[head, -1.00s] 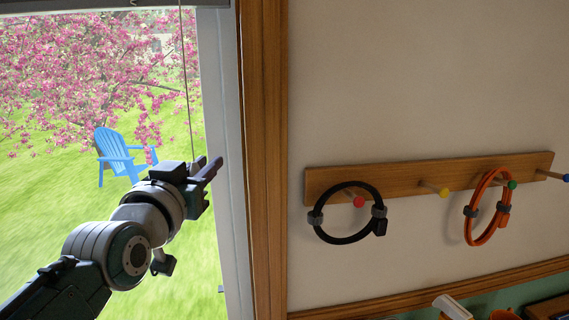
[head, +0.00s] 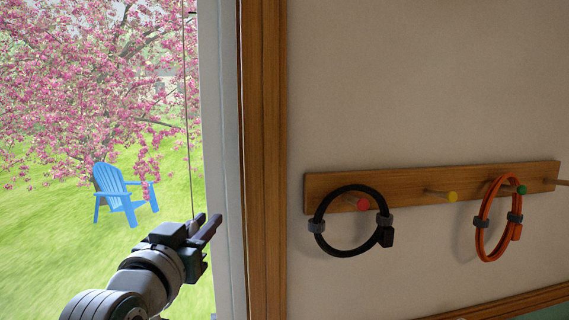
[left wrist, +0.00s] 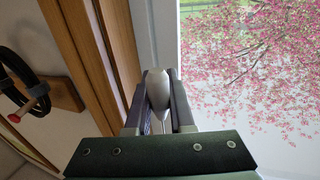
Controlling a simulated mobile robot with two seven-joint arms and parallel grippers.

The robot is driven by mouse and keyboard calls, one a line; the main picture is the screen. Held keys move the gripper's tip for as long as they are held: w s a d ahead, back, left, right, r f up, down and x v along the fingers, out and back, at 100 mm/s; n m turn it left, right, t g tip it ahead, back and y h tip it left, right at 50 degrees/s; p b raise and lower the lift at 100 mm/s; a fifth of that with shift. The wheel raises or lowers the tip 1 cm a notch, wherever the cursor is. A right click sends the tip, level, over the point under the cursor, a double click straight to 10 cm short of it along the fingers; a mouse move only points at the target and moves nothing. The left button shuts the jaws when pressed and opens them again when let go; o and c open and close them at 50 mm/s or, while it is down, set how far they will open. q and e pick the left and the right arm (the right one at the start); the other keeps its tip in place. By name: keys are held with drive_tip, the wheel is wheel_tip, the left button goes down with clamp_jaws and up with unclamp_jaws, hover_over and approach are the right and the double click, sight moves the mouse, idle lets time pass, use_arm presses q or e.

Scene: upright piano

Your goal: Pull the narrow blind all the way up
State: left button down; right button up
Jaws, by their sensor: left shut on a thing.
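The blind's thin cord (head: 187,110) hangs down in front of the window at its right side in the head view. My left gripper (head: 208,222) is at the lower end of the cord, low beside the right window frame. In the left wrist view a smooth grey cord pull (left wrist: 157,90) sits between the two fingers of my left gripper (left wrist: 158,85), which are shut on it. The blind itself is not visible now; the window pane in view is uncovered. My right gripper is not in view.
The white window frame (head: 222,150) and brown wooden trim (head: 263,150) stand just right of my gripper. A peg rail (head: 410,184) on the wall holds a black ring (head: 322,205) and an orange ring (head: 483,215). Outside are a blue chair (head: 122,195) and a blossoming tree.

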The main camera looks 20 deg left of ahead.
use_arm(q)
wheel_tip(320, 180, down, 4)
drive_tip(key=shift+r+b, duration=0.25)
drive_tip(key=shift+b, duration=0.65)
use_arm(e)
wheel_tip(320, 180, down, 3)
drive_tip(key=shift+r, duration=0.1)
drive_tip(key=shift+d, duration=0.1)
use_arm(q)
wheel_tip(320, 180, down, 9)
drive_tip(key=b, duration=0.7)
drive_tip(key=shift+b, duration=0.4)
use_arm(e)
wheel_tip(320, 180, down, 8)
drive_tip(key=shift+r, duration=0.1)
use_arm(q)
wheel_tip(320, 180, down, 9)
drive_tip(key=b, duration=0.8)
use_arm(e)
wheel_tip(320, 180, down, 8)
